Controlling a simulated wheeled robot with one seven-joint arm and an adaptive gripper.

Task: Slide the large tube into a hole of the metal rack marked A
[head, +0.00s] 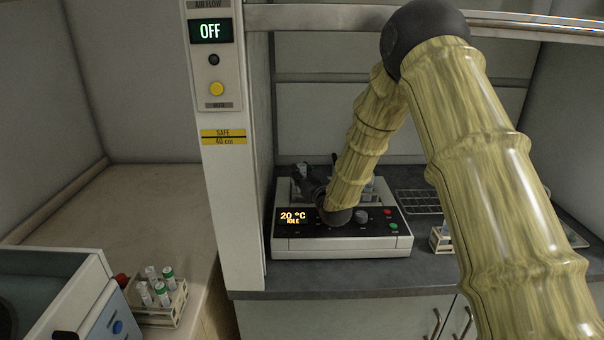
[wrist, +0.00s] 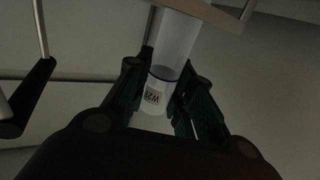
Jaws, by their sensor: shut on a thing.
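In the wrist view my gripper (wrist: 158,88) is shut on a large translucent tube (wrist: 175,45). The tube's lower end in the picture is pale with a printed label, partly read as "W2". In the head view my dark gripper (head: 308,184) is above the back left of a white device (head: 340,244) whose display reads 20 °C IDLE. The tube cannot be made out there. A metal grid (head: 418,202) lies on the dark worktop right of the device; no mark A is legible, so I cannot tell whether it is the rack.
A small rack (head: 440,242) stands right of the device, partly hidden by my arm. A hood post (head: 228,170) rises left of the device.

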